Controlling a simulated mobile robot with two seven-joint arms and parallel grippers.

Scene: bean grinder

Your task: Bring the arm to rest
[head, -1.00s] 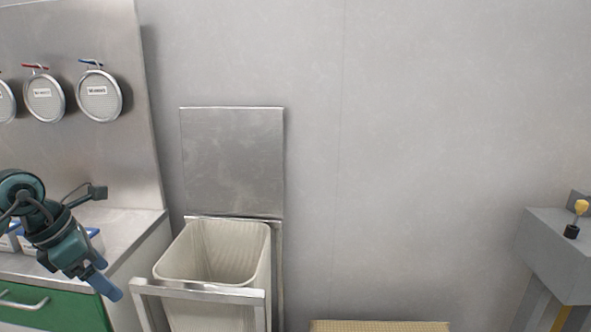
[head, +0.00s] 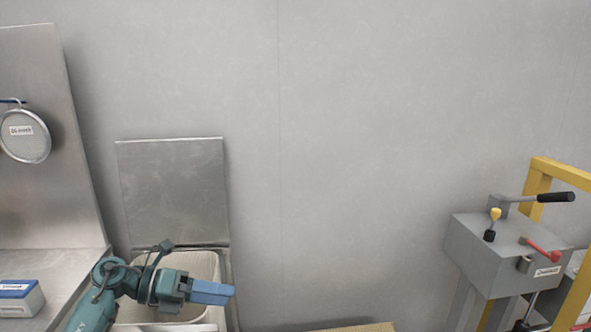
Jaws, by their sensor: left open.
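My left arm comes in from the lower left, and its gripper (head: 222,293) has teal housing and blue fingers pointing right. It appears in front of the cream bin. The fingers overlap in this side-on view, hold nothing visible, and are open. My right gripper is out of the picture.
A cream bin (head: 203,265) in a metal frame stands below a raised steel lid (head: 175,190). A steel counter (head: 50,272) at left holds a blue-and-white box (head: 20,299). A sieve (head: 25,136) hangs above. A grey machine (head: 490,255) with levers stands at right. A tan edge (head: 360,328) shows at the bottom.

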